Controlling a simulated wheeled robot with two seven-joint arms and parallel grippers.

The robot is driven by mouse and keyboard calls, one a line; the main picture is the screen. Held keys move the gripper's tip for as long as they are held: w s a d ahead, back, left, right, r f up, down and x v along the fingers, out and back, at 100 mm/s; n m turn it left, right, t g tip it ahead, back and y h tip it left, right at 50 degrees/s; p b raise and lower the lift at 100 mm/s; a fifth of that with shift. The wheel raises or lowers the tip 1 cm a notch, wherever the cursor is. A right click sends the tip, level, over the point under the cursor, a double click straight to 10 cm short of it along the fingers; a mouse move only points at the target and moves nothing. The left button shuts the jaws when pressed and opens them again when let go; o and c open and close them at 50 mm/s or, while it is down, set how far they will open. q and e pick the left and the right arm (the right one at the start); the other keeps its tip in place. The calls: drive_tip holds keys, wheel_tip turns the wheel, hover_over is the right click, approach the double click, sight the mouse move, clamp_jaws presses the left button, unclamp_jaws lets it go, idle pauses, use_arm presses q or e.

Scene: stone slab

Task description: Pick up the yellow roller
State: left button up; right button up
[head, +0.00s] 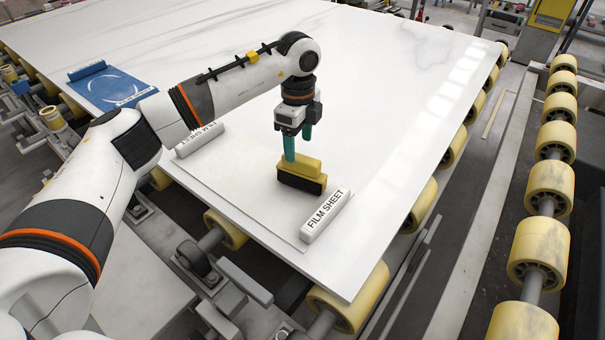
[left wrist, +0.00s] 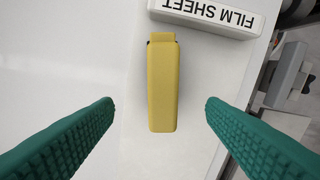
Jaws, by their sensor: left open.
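The yellow roller (head: 300,164) looks like a yellow block on a black base. It sits near the slab's front corner, beside a white bar marked FILM SHEET. In the left wrist view the roller (left wrist: 163,85) lies lengthwise between the two fingers, with clear space on both sides. My left gripper (head: 298,148) points down over the roller, its teal fingers open; in the left wrist view the fingers (left wrist: 160,104) do not touch the roller. In the head view one finger hides part of the roller. My right gripper is in neither view.
A white FILM SHEET bar (head: 326,216) stands close to the roller, and another (head: 199,139) lies farther left. A blue sheet (head: 110,88) lies at the far left of the white slab (head: 390,85). Yellow conveyor rollers (head: 550,188) run along the right.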

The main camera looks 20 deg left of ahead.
sight(299, 157)
use_arm(q)
wheel_tip(299, 157, down, 3)
drive_tip(key=shift+s+r, duration=0.15)
drive_tip(key=shift+r, duration=0.05)
drive_tip(key=shift+f, duration=0.6)
drive_tip(key=f, duration=0.3)
drive_tip(key=f+p, duration=0.1)
drive_tip(key=f, duration=0.1)
drive_tip(key=shift+d, duration=0.4)
drive_tip(key=shift+s, duration=0.1)
drive_tip(key=shift+c, duration=0.5)
drive_tip(key=shift+r, duration=0.1)
drive_tip(key=c, duration=1.2)
